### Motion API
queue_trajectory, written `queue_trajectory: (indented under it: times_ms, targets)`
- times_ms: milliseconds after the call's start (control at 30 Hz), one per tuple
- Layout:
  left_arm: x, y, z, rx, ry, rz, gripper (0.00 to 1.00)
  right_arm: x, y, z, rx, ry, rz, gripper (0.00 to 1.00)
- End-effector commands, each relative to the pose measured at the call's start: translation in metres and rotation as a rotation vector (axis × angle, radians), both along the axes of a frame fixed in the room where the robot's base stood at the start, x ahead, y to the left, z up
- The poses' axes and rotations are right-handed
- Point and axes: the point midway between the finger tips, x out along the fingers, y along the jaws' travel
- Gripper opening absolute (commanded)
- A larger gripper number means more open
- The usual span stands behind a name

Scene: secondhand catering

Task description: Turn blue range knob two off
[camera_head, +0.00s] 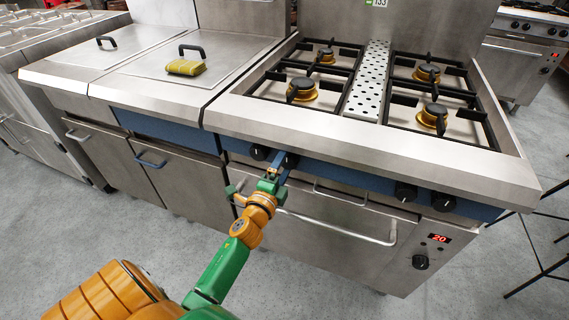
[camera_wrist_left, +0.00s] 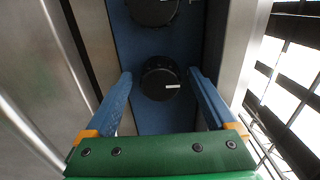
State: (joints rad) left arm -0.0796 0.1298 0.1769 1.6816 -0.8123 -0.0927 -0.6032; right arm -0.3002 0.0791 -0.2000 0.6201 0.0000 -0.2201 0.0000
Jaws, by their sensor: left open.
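The blue range front panel (camera_head: 340,176) carries black knobs, two at its left and two at its right. The second knob from the left (camera_head: 291,160) is partly hidden by my left gripper (camera_head: 281,162). In the left wrist view this black knob (camera_wrist_left: 162,79) sits between my two blue open fingers (camera_wrist_left: 160,85), with a gap on each side. Its white mark points right in that view. The leftmost knob (camera_head: 259,152) is just left of the gripper and also shows at the top of the left wrist view (camera_wrist_left: 152,10). My right gripper is out of view.
The oven door handle (camera_head: 340,228) runs below the panel, under my left arm. Burners (camera_head: 303,89) and black grates lie on top. The two right knobs (camera_head: 405,192) stand well apart. A yellow sponge (camera_head: 186,67) lies on the steel lid at left.

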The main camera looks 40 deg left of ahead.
Motion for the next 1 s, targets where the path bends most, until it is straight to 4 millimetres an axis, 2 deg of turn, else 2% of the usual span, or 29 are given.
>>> queue_trajectory:
  times_ms: [233, 367, 833, 867, 933, 967, 1000]
  targets:
    - [-0.046, -0.011, -0.002, -0.003, 0.002, 0.000, 0.90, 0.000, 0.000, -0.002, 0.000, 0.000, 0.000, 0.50]
    - [-0.064, -0.015, -0.002, -0.003, 0.002, 0.001, 0.90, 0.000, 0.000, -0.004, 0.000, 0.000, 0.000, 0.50]
    - [-0.068, -0.016, -0.002, -0.006, 0.005, 0.000, 0.90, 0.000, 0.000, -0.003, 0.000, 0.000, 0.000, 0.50]
    - [-0.068, -0.017, -0.005, -0.022, 0.014, -0.001, 0.90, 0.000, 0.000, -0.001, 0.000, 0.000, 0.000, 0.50]
    - [-0.068, -0.023, -0.030, -0.121, 0.079, -0.008, 0.90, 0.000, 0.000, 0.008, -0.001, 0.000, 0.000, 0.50]
    - [-0.071, -0.028, -0.049, -0.191, 0.127, -0.008, 0.90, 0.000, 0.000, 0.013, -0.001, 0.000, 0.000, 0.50]
    - [-0.077, -0.037, -0.080, -0.310, 0.206, 0.000, 0.90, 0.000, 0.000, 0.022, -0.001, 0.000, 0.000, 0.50]
